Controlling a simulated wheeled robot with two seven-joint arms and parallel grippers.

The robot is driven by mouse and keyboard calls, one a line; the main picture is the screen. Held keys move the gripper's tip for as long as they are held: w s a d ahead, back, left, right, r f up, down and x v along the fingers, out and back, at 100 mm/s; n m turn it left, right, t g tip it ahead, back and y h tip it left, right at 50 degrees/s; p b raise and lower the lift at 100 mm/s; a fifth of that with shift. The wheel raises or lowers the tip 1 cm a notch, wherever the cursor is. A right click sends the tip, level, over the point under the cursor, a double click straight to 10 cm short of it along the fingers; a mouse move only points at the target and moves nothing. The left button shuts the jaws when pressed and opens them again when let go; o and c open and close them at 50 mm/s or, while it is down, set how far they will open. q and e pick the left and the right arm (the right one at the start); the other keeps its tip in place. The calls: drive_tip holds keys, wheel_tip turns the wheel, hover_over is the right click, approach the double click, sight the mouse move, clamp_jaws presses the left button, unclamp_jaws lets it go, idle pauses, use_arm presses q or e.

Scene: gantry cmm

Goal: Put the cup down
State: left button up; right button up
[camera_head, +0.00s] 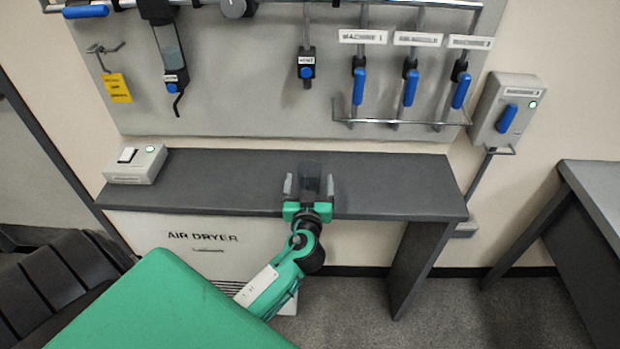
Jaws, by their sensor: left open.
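A dark, see-through cup (310,172) stands upright on the dark grey shelf (390,185), near the middle of its length. My left gripper (309,186) reaches over the shelf's front edge with its jaws open. Its two grey fingers are on either side of the cup; whether either finger touches it, I cannot tell. The cup's lower part is partly hidden by the gripper. My right gripper is not in view.
A small grey box (136,164) with a white switch and a green light sits at the shelf's left end. Blue-handled valves (410,88) and a wire rail hang on the panel above. The shelf right of the cup is clear. Another table (597,190) stands at the right.

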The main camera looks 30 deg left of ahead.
sight(310, 163)
use_arm(q)
drive_tip(key=shift+w+a, duration=0.2)
drive_tip(key=shift+w, duration=0.1)
drive_tip(key=p+x, duration=0.2)
drive_tip(key=x, duration=0.2)
drive_tip(key=shift+w+a+r, duration=0.15)
drive_tip(key=shift+w+a, duration=0.05)
drive_tip(key=shift+w, duration=0.1)
drive_tip(key=shift+w+a+p, duration=0.2)
drive_tip(key=shift+w+p, duration=0.1)
drive_tip(key=shift+w, duration=0.05)
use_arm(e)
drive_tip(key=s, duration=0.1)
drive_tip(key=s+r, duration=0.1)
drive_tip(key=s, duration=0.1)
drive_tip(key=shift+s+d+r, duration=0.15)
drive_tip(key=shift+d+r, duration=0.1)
use_arm(q)
drive_tip(key=c, duration=1.1)
